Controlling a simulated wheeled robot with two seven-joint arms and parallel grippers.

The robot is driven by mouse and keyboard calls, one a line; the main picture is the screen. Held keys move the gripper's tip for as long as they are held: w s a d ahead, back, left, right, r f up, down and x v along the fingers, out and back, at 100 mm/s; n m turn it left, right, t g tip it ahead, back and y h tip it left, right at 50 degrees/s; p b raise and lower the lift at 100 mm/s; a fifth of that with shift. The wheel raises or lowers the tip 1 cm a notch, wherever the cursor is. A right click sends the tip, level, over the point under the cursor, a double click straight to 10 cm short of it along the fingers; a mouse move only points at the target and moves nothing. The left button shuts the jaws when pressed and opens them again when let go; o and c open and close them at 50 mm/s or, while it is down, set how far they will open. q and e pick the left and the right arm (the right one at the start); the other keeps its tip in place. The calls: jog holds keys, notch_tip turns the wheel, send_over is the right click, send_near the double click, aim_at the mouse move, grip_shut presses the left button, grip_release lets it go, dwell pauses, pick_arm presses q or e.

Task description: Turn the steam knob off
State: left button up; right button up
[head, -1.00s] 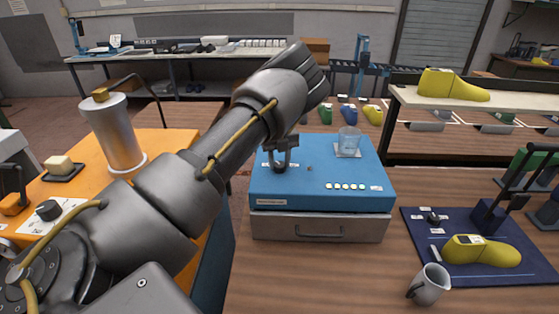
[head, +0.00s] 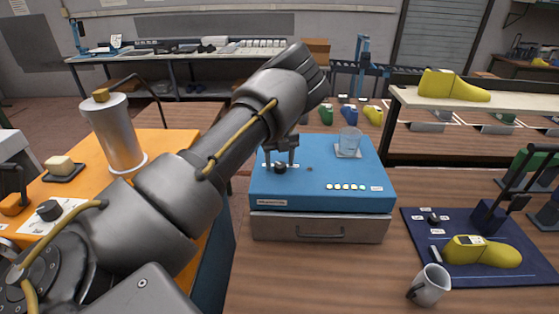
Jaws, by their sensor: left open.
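A small black knob (head: 280,169) sits on the top of a blue box (head: 330,205), on a pale label strip too small to read. My left gripper (head: 280,161) is over this knob, its fingers pointing down and apart, one on each side of it. The gripper is open; whether a finger touches the knob I cannot tell. Other black knobs show on a white plate on the orange bench (head: 48,210) and on the dark blue mat (head: 433,217). My right gripper is not in view.
A metal cylinder (head: 117,135) stands on the orange bench (head: 180,142). A grey mug (head: 430,286) and a yellow shoe last (head: 482,252) are at right.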

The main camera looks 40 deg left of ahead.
aim_at(279, 164)
pick_arm(q)
notch_tip(279, 164, up, 11)
jog(key=b, duration=0.2)
jog(key=shift+b, duration=0.35)
jog(key=shift+f, duration=0.1)
